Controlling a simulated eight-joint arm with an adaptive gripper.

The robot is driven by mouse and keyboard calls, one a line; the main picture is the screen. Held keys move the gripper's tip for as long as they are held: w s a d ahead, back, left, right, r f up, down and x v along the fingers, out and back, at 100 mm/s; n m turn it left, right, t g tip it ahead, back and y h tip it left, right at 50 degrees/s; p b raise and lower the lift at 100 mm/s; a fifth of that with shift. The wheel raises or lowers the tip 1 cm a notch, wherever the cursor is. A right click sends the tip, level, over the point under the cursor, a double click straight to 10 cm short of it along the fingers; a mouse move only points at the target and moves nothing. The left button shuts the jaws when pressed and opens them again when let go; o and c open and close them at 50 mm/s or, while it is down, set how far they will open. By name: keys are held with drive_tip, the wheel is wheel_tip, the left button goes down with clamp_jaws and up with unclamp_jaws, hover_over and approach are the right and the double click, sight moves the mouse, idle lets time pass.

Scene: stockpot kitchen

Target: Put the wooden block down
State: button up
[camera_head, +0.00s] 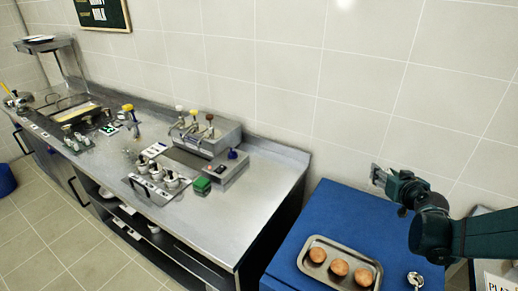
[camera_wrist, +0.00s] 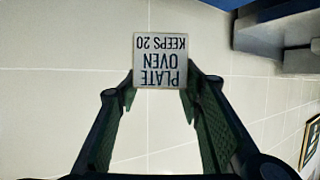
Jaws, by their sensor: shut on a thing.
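My gripper (camera_head: 384,178) is raised above the far edge of the blue-topped counter, in front of the tiled wall. In the wrist view, my gripper's two dark green fingers (camera_wrist: 160,88) close on the sides of a small, pale square block (camera_wrist: 160,60). Its face bears printed words, upside down in this view: "PLATE OVEN KEEPS 20". In the head view the block (camera_head: 376,174) shows as a small grey shape at the fingertips, clear of any surface. I cannot tell from its face whether it is wood.
The blue counter (camera_head: 328,205) holds a metal tray (camera_head: 308,270) with three round brown buns and, to its right, a small metal item (camera_head: 415,279). A printed sign (camera_head: 499,283) stands at the lower right. The steel counter (camera_head: 228,205) at left carries taps, cups and a green box (camera_head: 202,185).

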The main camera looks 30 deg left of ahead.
drive_tip(key=s+a+n+g+y, duration=0.1)
drive_tip(key=s+a, duration=0.3)
drive_tip(key=a, duration=0.6)
drive_tip(key=s+a+n+g+y, duration=0.1)
drive_tip(key=s+a+n+y, duration=0.15)
drive_tip(key=a, duration=0.75)
drive_tip(key=s+a+n+g+y, duration=0.1)
drive_tip(key=s+a, duration=0.4)
drive_tip(key=a, duration=0.5)
drive_tip(key=s+a+n+g+y, duration=0.2)
drive_tip(key=s+a+n+g, duration=0.1)
drive_tip(key=s+a, duration=1.6)
drive_tip(key=a, duration=0.4)
drive_tip(key=shift+s+a+g+p, duration=0.15)
drive_tip(key=shift+s+g+p, duration=0.2)
drive_tip(key=shift+s+g, duration=0.05)
drive_tip(key=shift+n, duration=0.25)
wheel_tip(320, 180, down, 6)
drive_tip(key=b, duration=0.1)
drive_tip(key=shift+f+b, duration=0.75)
drive_tip(key=shift+f, duration=1.15)
drive_tip(key=shift+f, duration=0.2)
